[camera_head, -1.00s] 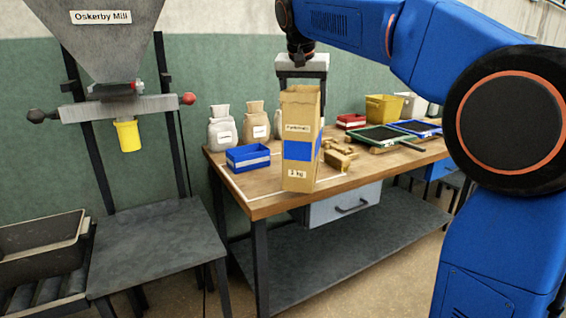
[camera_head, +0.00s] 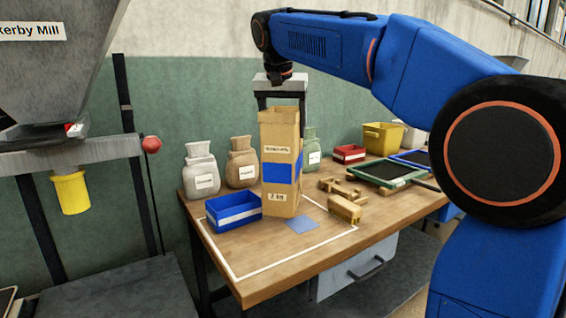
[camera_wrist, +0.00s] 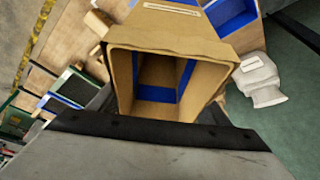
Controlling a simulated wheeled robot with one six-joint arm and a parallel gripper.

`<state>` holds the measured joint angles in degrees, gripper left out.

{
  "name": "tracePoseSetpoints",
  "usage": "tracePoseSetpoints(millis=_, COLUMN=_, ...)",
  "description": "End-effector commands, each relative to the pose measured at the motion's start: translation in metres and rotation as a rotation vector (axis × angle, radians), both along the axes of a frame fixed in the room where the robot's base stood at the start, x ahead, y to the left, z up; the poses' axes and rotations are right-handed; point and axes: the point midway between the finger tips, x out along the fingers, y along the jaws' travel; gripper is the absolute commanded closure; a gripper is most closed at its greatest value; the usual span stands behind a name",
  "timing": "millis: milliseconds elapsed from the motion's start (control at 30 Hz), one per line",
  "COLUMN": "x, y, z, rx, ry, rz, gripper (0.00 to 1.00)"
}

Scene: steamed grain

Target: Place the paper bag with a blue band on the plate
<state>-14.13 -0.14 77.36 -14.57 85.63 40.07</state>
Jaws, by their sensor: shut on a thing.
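The tall tan paper bag with a blue band (camera_head: 281,190) hangs upright from my gripper (camera_head: 281,103), which is shut on its top. The bag is in front of the brown sack, beside the blue bin. In the wrist view I look down into the open, empty-looking bag (camera_wrist: 185,42). A thin flat blue-grey square (camera_head: 303,225), perhaps the plate, lies on the table just right of the bag's base. I cannot tell whether the bag's base touches the table or overlaps the square.
A blue bin (camera_head: 233,211) stands close left of the bag. A grey sack (camera_head: 201,170), a brown sack (camera_head: 242,163) and a green sack (camera_head: 312,152) stand behind. Wooden pieces (camera_head: 345,207) lie to the right. The white-outlined front area of the table (camera_head: 262,257) is clear.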

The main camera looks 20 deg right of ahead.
Motion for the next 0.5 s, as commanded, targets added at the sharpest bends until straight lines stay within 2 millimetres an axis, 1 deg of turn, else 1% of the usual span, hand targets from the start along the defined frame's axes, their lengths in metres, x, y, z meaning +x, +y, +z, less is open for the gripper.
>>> tracePoseSetpoints(millis=33, x=-0.001, y=0.000, z=-0.006, rx=0.000, ry=0.001, rz=0.000, gripper=0.68)
tracePoseSetpoints(millis=267, x=-0.001, y=0.000, z=-0.025, rx=0.000, ry=0.000, rz=0.001, gripper=0.68)
tracePoseSetpoints(millis=400, x=-0.001, y=0.000, z=-0.045, rx=-0.001, ry=0.001, rz=0.001, gripper=0.68)
tracePoseSetpoints(millis=500, x=0.000, y=0.000, z=-0.054, rx=0.000, ry=0.000, rz=0.000, gripper=0.68)
